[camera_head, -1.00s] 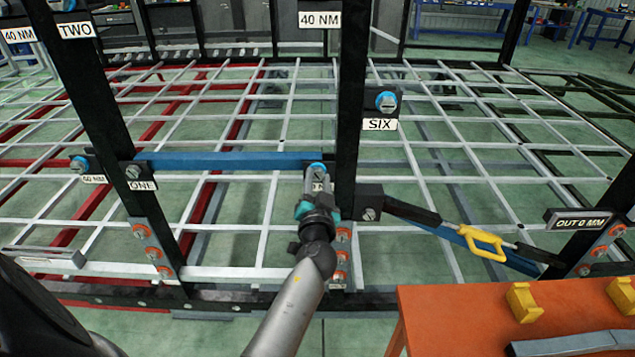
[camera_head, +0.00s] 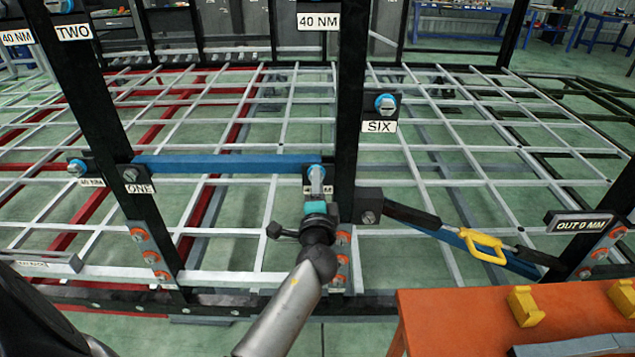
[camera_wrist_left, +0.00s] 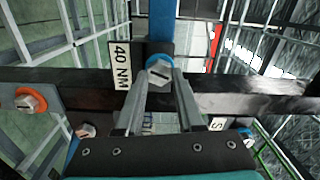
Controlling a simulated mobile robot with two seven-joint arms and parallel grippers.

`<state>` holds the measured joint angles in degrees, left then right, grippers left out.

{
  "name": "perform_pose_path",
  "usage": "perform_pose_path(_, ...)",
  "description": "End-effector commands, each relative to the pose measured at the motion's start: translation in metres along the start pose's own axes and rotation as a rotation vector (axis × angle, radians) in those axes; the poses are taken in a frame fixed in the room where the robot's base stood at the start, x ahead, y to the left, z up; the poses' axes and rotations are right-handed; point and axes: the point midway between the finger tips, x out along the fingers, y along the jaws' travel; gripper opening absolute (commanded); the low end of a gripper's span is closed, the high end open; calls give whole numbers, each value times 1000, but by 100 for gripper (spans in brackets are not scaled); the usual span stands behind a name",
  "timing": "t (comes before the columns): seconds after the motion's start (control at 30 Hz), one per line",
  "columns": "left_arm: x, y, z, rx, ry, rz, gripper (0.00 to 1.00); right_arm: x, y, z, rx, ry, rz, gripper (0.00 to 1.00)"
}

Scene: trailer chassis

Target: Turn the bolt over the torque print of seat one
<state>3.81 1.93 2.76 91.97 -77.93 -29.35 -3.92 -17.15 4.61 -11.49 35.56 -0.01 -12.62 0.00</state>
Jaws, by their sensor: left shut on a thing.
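My left gripper (camera_head: 316,184) is shut on a hex bolt with a blue collar (camera_wrist_left: 159,72) at the right end of a blue bar (camera_head: 225,163). In the left wrist view the bolt head sits between the two fingertips. A white "40 NM" print (camera_wrist_left: 122,65) is beside it; in the head view the gripper mostly hides this print. Another blue-collared bolt (camera_head: 77,168) sits above a "40 NM" print (camera_head: 91,183) left of that post. My right gripper is not in view.
A black post (camera_head: 350,120) stands just right of the gripper. A bolt plate labelled "SIX" (camera_head: 379,126) is beyond it. A strut with a yellow handle (camera_head: 483,243) slopes to the right. An orange table (camera_head: 450,320) fills the lower right.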

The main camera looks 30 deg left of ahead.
Motion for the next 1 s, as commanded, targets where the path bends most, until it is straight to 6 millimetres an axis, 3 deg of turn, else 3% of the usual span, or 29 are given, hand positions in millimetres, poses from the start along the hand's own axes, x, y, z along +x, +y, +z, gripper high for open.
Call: perform_pose_path(1.0, -3, 6, 1, 973, 7, 9, 0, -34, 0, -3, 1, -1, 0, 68)
